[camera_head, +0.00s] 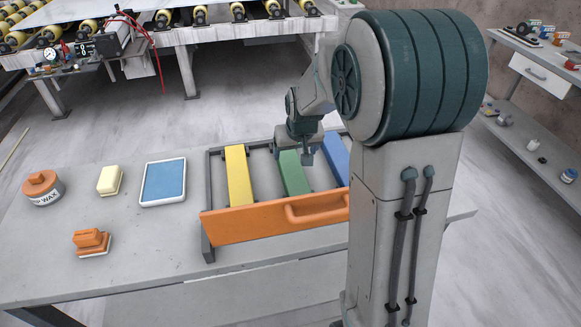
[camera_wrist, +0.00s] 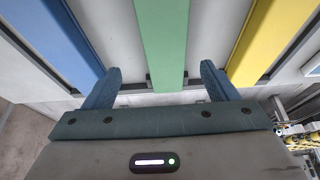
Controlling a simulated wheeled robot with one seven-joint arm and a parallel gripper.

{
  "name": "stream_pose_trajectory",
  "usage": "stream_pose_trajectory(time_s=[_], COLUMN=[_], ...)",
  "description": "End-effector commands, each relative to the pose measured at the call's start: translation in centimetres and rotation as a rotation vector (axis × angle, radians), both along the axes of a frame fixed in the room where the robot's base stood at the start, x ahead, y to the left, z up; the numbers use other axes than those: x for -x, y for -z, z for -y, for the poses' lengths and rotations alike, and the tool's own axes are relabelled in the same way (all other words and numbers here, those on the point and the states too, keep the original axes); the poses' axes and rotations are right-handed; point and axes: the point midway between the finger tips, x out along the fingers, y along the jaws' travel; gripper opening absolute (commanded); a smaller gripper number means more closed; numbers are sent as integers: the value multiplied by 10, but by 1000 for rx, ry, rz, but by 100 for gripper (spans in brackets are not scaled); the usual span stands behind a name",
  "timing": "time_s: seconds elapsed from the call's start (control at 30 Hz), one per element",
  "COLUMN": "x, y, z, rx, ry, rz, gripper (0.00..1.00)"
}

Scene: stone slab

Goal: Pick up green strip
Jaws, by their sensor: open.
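The green strip (camera_head: 292,174) lies in a rack on the stone slab, between the yellow strip (camera_head: 239,175) and the blue strip (camera_head: 335,157). My gripper (camera_head: 308,158) is above the far part of the green strip in the head view. In the wrist view the green strip (camera_wrist: 163,40) runs down the middle, between the two fingers of my gripper (camera_wrist: 160,88). The fingers stand apart on either side of it. I cannot tell whether they reach down to its level. My arm hides part of the blue strip's right side in the head view.
An orange front panel with a handle (camera_head: 270,219) closes the rack's near side. A wax jar (camera_head: 43,189), a cream block (camera_head: 110,180), a blue-topped pad (camera_head: 163,182) and an orange block (camera_head: 91,241) stand left on the slab (camera_head: 150,240). A roller conveyor (camera_head: 180,38) is behind.

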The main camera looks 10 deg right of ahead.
Motion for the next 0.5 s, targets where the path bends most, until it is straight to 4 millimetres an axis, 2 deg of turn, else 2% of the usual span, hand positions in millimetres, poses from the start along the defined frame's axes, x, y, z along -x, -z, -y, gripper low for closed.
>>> stream_pose_trajectory(time_s=[0.27,0.5], x=[-6,-14], y=[17,47], z=[-2,-8], rx=[0,0], ry=[0,-1], rz=[-2,-3], gripper=[80,80])
